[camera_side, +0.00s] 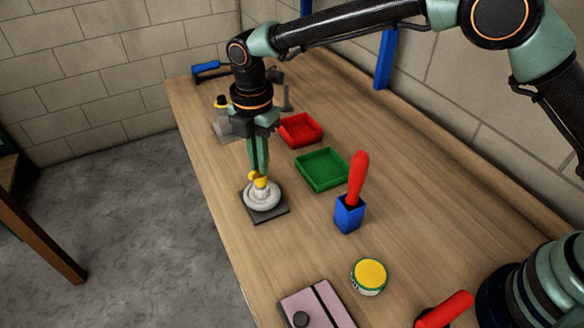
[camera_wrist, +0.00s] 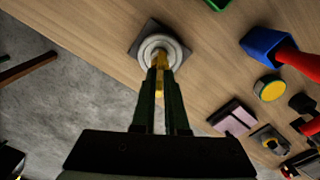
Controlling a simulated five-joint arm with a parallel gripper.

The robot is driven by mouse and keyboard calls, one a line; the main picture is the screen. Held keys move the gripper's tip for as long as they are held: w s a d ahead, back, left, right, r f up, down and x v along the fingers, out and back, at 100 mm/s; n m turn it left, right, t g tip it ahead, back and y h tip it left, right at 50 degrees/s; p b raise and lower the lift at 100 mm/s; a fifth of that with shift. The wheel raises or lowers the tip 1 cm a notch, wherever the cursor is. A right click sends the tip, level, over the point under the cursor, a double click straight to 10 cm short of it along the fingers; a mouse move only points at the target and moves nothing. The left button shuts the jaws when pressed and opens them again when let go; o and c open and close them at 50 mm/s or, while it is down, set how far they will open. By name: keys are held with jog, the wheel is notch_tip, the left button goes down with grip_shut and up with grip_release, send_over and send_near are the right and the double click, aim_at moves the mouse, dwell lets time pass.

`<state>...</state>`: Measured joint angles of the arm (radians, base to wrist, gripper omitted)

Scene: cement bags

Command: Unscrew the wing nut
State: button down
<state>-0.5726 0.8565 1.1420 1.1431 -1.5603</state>
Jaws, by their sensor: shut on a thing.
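A yellow wing nut (camera_side: 259,180) sits at the top centre of a round, pale grey fixture (camera_side: 263,197) on a dark square base plate (camera_side: 279,213), near the table's left edge. My gripper (camera_side: 259,172) points straight down from above and is shut on the wing nut. In the wrist view the wing nut (camera_wrist: 160,80) shows as a yellow strip between the two dark green fingers (camera_wrist: 160,88), with the grey fixture (camera_wrist: 150,45) around it. The fingertips hide part of the nut, and its thread is not visible.
A green tray (camera_side: 322,169) and a red tray (camera_side: 300,129) lie right of and behind the fixture. A blue holder (camera_side: 349,214) with a red-handled tool (camera_side: 357,178) stands to the right. A yellow-lidded jar (camera_side: 369,275) and pink box (camera_side: 316,305) are nearer. Bare tabletop lies between.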

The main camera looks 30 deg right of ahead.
jog(key=shift+r, duration=0.35)
dwell(0.6)
jog(key=shift+r, duration=2.4)
jog(key=shift+r, duration=0.1)
